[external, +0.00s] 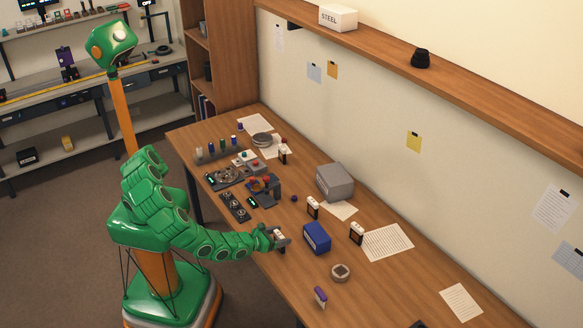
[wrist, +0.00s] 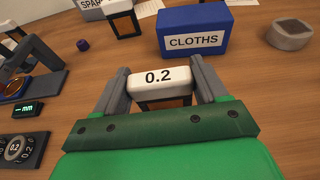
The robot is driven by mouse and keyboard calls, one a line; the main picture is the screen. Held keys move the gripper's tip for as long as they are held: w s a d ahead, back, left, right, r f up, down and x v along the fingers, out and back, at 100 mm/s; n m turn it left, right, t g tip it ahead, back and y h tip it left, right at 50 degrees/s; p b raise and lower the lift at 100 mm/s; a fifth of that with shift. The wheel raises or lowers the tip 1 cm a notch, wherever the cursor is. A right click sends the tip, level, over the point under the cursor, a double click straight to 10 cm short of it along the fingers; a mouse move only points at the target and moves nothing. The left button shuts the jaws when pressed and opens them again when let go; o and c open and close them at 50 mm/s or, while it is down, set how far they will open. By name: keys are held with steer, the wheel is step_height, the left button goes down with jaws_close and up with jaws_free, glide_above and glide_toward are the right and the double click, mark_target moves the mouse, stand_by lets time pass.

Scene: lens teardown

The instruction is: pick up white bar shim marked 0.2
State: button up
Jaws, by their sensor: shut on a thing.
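The white bar shim marked 0.2 (wrist: 160,79) sits between the two grey fingers of my gripper (wrist: 158,82) in the wrist view, its label facing the camera. My gripper is shut on it, with one finger at each end. A dark-framed stand with an orange-brown middle (wrist: 164,102) shows just below the bar; I cannot tell whether the bar still touches it. In the external view my gripper (external: 279,239) is low over the near edge of the wooden table, and the bar is small there between the fingers.
A blue CLOTHS box (external: 317,238) stands just beyond my gripper. A round grey-beige dish (external: 340,272) and a purple item (external: 320,297) lie to its right. Other white-topped stands (external: 313,207) are farther back. A dial plate (wrist: 22,150) and a small mm display (wrist: 28,109) are at left.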

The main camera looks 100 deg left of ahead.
steer(key=shift+r, duration=0.1)
steer(key=shift+r, duration=4.9)
